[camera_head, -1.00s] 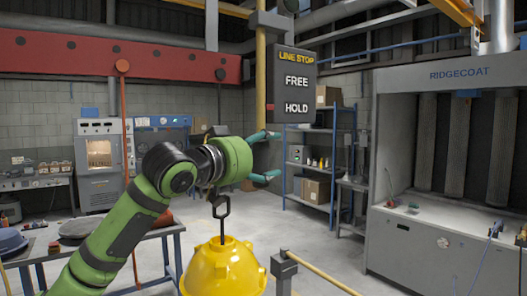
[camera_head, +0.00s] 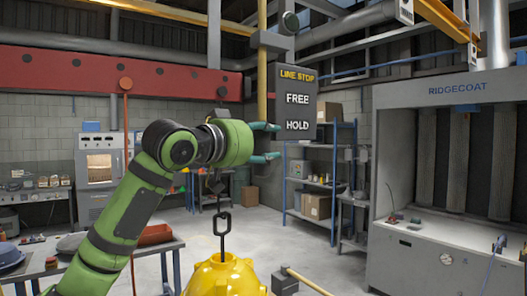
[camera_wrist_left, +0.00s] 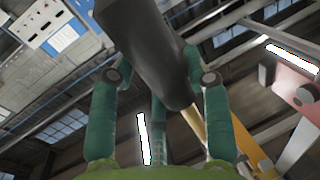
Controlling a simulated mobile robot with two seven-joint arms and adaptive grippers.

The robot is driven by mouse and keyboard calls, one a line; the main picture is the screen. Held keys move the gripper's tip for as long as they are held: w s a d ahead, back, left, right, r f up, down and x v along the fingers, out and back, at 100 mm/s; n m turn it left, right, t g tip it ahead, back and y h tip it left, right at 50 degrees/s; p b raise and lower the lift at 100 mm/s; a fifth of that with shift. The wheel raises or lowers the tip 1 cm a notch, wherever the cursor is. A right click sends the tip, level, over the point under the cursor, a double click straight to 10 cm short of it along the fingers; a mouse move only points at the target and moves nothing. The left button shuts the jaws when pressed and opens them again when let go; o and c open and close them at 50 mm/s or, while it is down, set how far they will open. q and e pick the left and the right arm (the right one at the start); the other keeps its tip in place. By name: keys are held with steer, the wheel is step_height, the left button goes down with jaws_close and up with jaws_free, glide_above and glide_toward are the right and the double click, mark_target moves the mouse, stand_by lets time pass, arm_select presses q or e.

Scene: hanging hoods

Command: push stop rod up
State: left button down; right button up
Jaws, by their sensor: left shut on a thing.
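The stop rod (camera_head: 262,85) is a yellow upright rod beside the LINE STOP sign (camera_head: 297,100), which reads FREE above HOLD. My left gripper (camera_head: 268,143) reaches in from the left at the rod's lower end, level with or just below HOLD. In the left wrist view its teal fingers (camera_wrist_left: 165,85) are shut around a thick dark grey cylinder (camera_wrist_left: 150,45), which looks like the rod's grip. My right gripper is not in view.
A yellow hood (camera_head: 224,278) hangs below my arm with a dark hook (camera_head: 222,225) above it. A grey bracket (camera_head: 272,40) surrounds the rod higher up. A blue shelf (camera_head: 320,180) and a grey booth (camera_head: 440,180) stand behind at the right.

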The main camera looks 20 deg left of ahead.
arm_select(q)
steer(key=c, duration=0.7)
jaws_free()
steer(key=shift+s+a+r, duration=0.1)
steer(key=shift+r, duration=0.4)
steer(key=shift+o, duration=0.8)
steer(key=shift+f, duration=0.2)
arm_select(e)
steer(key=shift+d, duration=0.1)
arm_select(q)
steer(key=v, duration=1.1)
steer(key=shift+s, duration=0.3)
steer(key=shift+a, duration=0.1)
